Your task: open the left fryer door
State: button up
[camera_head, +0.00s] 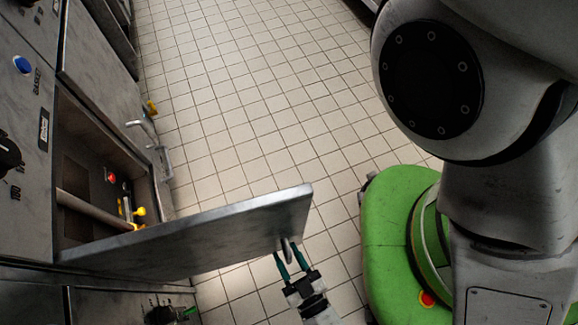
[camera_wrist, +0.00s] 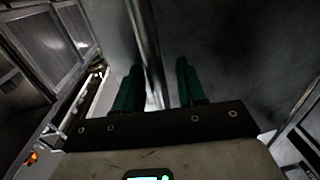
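The fryer door (camera_head: 190,228) is a grey metal panel that stands swung out from the cabinet at the lower left of the head view. Its handle (camera_head: 287,247) is near the free end, on the side facing my gripper. My gripper (camera_head: 287,253) has its green fingers on either side of the handle. In the wrist view, the handle bar (camera_wrist: 148,50) runs between the fingers of my gripper (camera_wrist: 158,72), with a visible gap to the right finger. The door face fills much of that view.
The open cabinet interior shows a red knob (camera_head: 112,177), yellow valves (camera_head: 139,211) and a pipe (camera_head: 90,212). Another door (camera_head: 95,60) with a handle (camera_head: 140,123) is beyond it. The tiled floor (camera_head: 240,100) beyond the door is clear.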

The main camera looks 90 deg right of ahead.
jog(key=shift+a, duration=0.1)
jog(key=v, duration=1)
jog(key=shift+s+a, duration=0.2)
jog(key=shift+a, duration=0.05)
dwell(0.4)
